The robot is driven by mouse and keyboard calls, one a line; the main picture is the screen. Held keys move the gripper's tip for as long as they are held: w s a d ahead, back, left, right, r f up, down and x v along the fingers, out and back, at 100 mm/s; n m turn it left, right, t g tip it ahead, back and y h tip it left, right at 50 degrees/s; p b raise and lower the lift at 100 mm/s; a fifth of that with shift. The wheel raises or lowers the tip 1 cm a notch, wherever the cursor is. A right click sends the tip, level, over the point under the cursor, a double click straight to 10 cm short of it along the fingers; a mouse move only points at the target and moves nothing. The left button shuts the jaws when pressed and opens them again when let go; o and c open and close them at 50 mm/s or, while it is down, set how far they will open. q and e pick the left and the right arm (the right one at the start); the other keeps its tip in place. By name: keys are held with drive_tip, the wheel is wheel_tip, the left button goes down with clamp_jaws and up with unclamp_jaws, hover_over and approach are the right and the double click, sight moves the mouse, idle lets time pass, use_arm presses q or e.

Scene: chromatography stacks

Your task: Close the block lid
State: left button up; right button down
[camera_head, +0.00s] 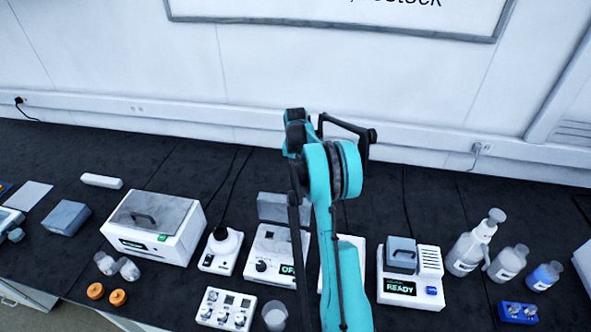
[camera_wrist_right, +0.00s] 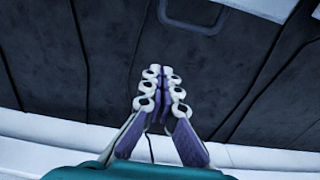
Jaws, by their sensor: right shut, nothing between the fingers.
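A white block device (camera_head: 262,268) with a dark knob and a small display stands near the middle of the bench in the head view. Its grey lid (camera_head: 283,208) stands raised at the back, open. My right arm rises in front of the device's right side and hides part of it and of the lid. My right gripper (camera_wrist_right: 163,85) shows in the wrist view, its fingers together and empty, over dark surface and apart from the lid. I cannot make out its fingertips in the head view. My left gripper is not in view.
A white instrument reading READY (camera_head: 410,289), with a grey cover, stands to the right. A larger box with a handled grey lid (camera_head: 150,214) stands left, beside a flask on a white base (camera_head: 220,263). Bottles (camera_head: 466,252) stand far right. Cups and a knobbed box (camera_head: 226,309) are in front.

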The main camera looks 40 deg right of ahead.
sight(286, 206)
drive_tip(key=s+a+f, duration=0.1)
drive_tip(key=s+a+f+b, duration=0.1)
drive_tip(key=f, duration=0.1)
drive_tip(key=shift+s+a+f, duration=0.1)
drive_tip(key=shift+a+f, duration=0.05)
drive_tip(key=shift+a, duration=0.25)
drive_tip(key=shift+s+a, duration=0.1)
drive_tip(key=shift+a, duration=0.05)
idle(0.3)
